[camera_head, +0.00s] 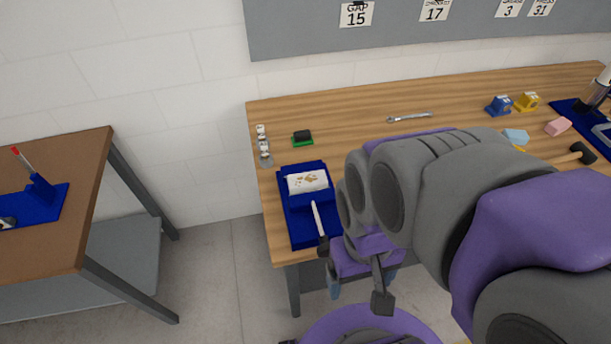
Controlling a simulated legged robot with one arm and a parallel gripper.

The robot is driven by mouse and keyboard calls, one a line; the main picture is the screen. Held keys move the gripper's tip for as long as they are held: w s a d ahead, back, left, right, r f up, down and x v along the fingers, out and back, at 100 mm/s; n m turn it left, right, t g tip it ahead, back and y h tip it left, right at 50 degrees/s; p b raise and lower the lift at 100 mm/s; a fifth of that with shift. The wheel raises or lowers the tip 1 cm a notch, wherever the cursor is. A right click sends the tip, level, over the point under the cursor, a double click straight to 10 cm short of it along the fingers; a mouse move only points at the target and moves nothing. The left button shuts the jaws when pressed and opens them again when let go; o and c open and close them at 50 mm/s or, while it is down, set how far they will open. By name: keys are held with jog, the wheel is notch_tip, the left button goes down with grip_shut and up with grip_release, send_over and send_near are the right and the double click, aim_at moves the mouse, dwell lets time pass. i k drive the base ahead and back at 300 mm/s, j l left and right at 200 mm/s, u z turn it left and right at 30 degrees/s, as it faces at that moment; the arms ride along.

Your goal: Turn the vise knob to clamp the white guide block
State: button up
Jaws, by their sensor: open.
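A blue vise (298,230) sits near the front left corner of the wooden table. The white guide block (307,182) lies in its upper part, with brown marks on top. A thin pale rod (317,218) sticks out of the vise toward the front edge; it may be the knob's shaft, but I cannot make out the knob clearly. My gripper (352,274) is open at the table's front edge, in front of the vise and to its right. One dark fingertip overlaps the rod's near end in the picture; I cannot tell if they touch.
A green-and-black block (302,138) and small metallic pieces (264,145) lie behind the vise. A wrench (409,117), blue (498,106) and yellow (526,102) items and a hammer (581,153) are farther right. A brown table (75,190) stands left across a floor gap.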

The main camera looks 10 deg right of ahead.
aim_at(323, 251)
jog(key=k, duration=1.25)
